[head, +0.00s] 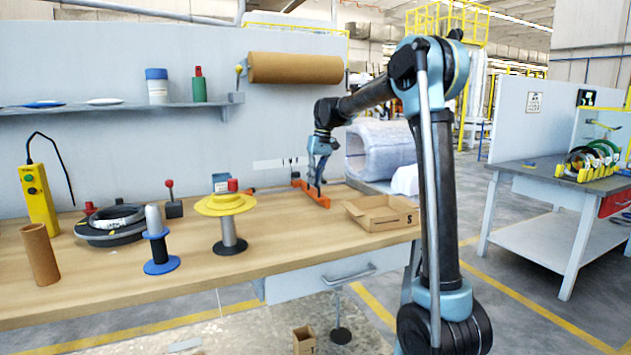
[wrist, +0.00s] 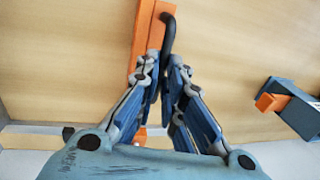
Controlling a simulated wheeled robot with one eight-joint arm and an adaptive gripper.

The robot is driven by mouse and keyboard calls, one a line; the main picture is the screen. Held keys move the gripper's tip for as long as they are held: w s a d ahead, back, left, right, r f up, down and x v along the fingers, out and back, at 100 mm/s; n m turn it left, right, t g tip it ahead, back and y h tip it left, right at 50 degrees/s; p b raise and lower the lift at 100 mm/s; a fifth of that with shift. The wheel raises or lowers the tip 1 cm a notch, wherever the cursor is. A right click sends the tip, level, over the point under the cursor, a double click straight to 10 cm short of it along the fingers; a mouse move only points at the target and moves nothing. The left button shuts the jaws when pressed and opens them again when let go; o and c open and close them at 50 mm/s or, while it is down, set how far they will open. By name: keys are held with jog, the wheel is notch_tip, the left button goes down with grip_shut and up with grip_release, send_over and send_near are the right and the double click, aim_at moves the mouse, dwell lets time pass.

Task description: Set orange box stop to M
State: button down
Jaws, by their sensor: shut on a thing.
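The orange box stop (head: 318,199) lies on the wooden bench near its back right, beside an open cardboard box. In the wrist view it is an orange bar (wrist: 143,45) with a black curved handle (wrist: 167,38) at its side. My gripper (head: 317,184) points down at the stop from above. In the wrist view my fingers (wrist: 166,68) are closed together at the handle's lower end. The fingers hide the exact contact. I cannot read any M mark on the bench.
The open cardboard box (head: 384,212) marked S stands right of the stop. A yellow-topped spool stand (head: 226,204), a blue-based stand (head: 160,252) and a dark coil (head: 110,224) are on the left. A brown roll (head: 295,68) hangs on the wall behind.

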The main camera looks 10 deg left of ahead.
jog(key=c, duration=1.7)
grip_release()
notch_tip(320, 180, up, 12)
jog(key=w+d, duration=0.1)
jog(key=d, duration=0.1)
jog(key=shift+f, duration=0.15)
jog(key=shift+w, duration=0.1)
